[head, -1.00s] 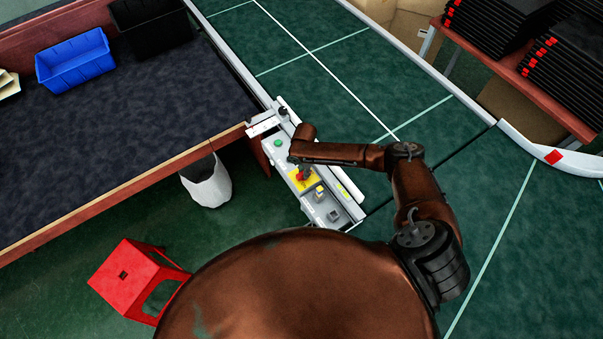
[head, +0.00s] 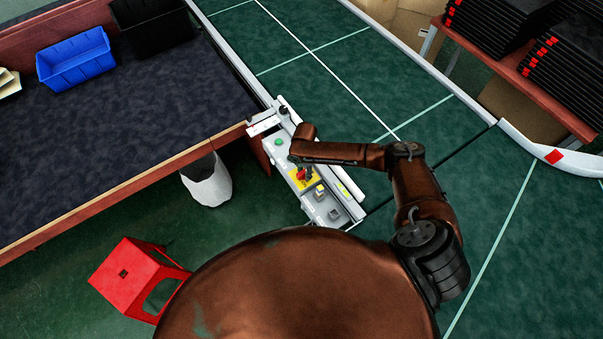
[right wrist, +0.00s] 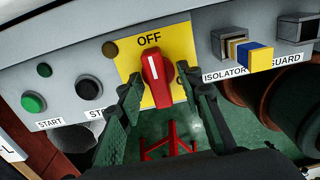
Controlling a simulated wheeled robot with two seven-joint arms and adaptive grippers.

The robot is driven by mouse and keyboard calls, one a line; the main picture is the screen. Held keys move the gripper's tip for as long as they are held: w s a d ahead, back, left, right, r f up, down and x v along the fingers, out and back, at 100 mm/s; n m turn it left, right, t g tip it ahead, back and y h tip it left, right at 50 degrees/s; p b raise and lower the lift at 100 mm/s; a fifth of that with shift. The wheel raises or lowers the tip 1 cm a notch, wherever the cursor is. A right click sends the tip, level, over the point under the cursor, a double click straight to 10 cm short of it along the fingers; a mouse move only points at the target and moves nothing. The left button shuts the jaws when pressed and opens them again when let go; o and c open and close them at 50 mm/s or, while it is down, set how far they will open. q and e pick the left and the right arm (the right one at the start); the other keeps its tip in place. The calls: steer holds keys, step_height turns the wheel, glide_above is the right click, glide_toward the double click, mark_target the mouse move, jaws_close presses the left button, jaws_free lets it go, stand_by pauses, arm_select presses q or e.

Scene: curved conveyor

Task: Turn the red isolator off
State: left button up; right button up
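The red isolator knob (right wrist: 155,80) sits on a yellow plate (right wrist: 127,62) on the grey control panel. Its white line stands nearly upright, below the word OFF. In the head view the red knob (head: 301,174) is partly covered by my right gripper (head: 304,168). In the right wrist view my right gripper (right wrist: 160,88) has one finger on each side of the knob's lower part. Gaps show between the fingers and the knob, so it looks open. My left gripper is not in view.
The panel also carries a green START button (right wrist: 33,102), a black button (right wrist: 89,89) and a blue-and-yellow block (right wrist: 248,54) by the ISOLATOR label. The conveyor (head: 330,60) runs behind the panel. A red stool (head: 130,275) stands on the floor at the lower left.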

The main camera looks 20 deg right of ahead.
mark_target(304, 172)
step_height(304, 172, up, 12)
stand_by(0.5)
stand_by(0.4)
